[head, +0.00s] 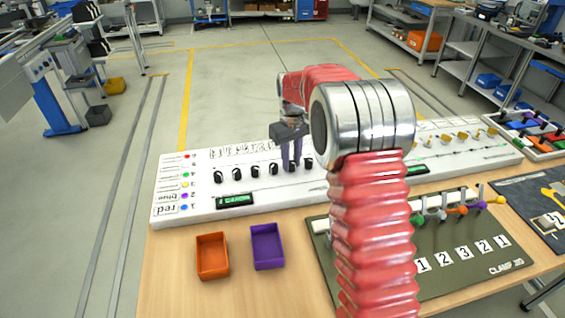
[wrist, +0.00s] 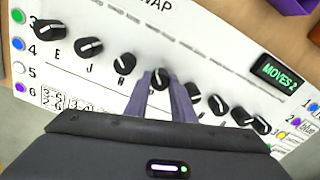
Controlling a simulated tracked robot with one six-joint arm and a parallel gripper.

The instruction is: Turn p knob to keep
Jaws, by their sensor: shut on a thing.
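A white panel (head: 178,215) carries a row of black knobs with white pointer lines. My gripper (head: 291,165) reaches down onto this row in the head view. In the wrist view, my gripper (wrist: 163,92) has its two purple-grey fingers shut on one black knob (wrist: 160,76) near the middle of the row. The fingers partly cover this knob and the letter by it, which I cannot read surely.
A green display (wrist: 279,71) on the panel reads "MOVES 2". An orange tray (head: 212,256) and a purple tray (head: 267,246) sit on the wooden table in front. A green board (head: 470,265) with levers and number cards lies right of my arm.

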